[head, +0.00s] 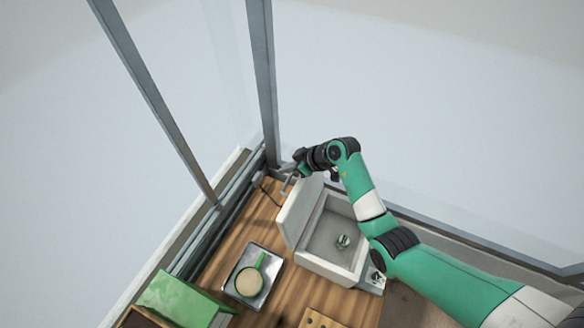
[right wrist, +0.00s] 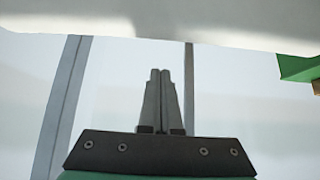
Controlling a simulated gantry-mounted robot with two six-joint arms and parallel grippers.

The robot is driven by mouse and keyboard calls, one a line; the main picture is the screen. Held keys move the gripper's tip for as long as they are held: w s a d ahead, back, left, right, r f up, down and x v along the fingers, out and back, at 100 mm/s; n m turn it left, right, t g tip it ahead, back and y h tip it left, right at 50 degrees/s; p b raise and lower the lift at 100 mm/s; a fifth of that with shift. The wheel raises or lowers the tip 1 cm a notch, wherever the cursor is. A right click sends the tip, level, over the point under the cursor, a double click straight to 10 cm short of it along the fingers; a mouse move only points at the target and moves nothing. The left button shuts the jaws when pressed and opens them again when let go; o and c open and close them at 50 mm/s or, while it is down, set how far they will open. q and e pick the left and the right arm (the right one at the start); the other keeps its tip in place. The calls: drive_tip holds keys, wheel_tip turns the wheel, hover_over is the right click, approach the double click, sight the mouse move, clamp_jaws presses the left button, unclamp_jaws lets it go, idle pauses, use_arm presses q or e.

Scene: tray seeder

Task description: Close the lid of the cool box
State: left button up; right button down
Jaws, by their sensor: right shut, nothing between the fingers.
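The cool box (head: 327,268) is a white box on the wooden bench, open at the top, with a small greenish-grey object (head: 343,241) inside. Its white lid (head: 298,213) stands raised on the left side of the box. My right gripper (head: 287,186) is at the far end of the lid, near its upper edge; I cannot tell whether they touch. In the right wrist view the right gripper's fingers (right wrist: 160,92) are together and empty, with a pale surface, likely the lid, across the top. My left gripper is not in view.
A metal tray (head: 250,293) holding a round tan item with a green handle (head: 260,261) lies left of the box. A green packet (head: 180,300) is at lower left, a holed wooden block (head: 318,320) at the bottom. Window frame posts (head: 262,80) stand behind.

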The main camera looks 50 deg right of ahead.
drive_tip(key=f, duration=0.4)
drive_tip(key=shift+s+f+p, duration=0.15)
drive_tip(key=shift+s+p, duration=0.05)
drive_tip(key=shift+p, duration=0.2)
